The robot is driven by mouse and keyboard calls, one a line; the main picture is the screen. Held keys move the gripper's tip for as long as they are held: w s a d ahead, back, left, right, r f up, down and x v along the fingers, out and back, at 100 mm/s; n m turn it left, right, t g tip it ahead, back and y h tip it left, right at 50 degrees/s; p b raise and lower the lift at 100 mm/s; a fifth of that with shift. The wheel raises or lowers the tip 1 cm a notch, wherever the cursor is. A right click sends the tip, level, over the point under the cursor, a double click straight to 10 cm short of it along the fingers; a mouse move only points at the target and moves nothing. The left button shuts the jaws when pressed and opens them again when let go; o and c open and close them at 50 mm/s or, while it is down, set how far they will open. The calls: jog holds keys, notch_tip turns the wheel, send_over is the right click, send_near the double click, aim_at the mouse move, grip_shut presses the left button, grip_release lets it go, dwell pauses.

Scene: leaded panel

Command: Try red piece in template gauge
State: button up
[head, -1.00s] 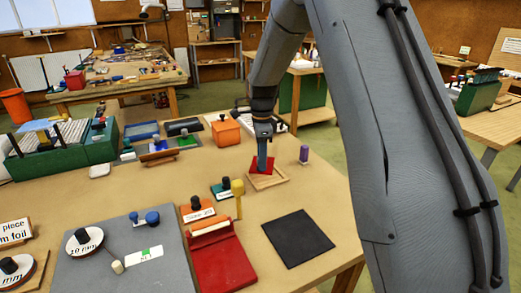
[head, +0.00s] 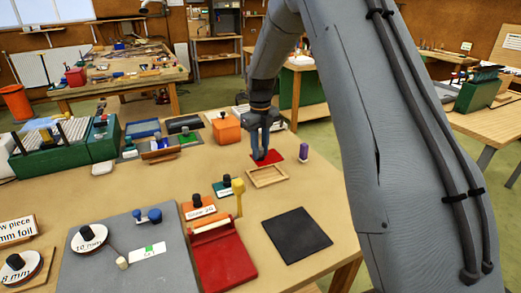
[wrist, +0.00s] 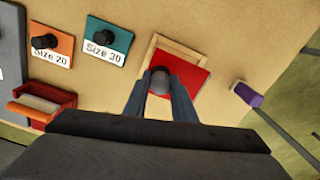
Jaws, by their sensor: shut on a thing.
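The red piece (head: 272,157) is a flat red plate with a dark grey knob (wrist: 159,82). My gripper (head: 261,152) is shut on that knob; the fingers flank it in the wrist view (wrist: 160,88). A pale wooden frame (head: 252,177), the template gauge, lies on the table with its inside bare in the head view. The red piece shows just behind the frame there. In the wrist view the red piece covers much of the frame (wrist: 178,42), whose far and left sides show. I cannot tell how high the piece is above the table.
A purple-topped peg (head: 303,152) stands right of the frame. An orange box (head: 226,130) stands behind left.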

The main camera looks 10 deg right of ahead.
jog(key=shift+w+f+b, duration=0.1)
jog(key=shift+f+b, duration=1.05)
jog(key=shift+f, duration=1.75)
jog(key=shift+f, duration=0.95)
jog(key=o, duration=1.1)
jog(key=shift+r, duration=0.1)
notch_tip(320, 180, up, 8)
jog(key=b, duration=0.3)
jog(key=shift+f, duration=0.2)
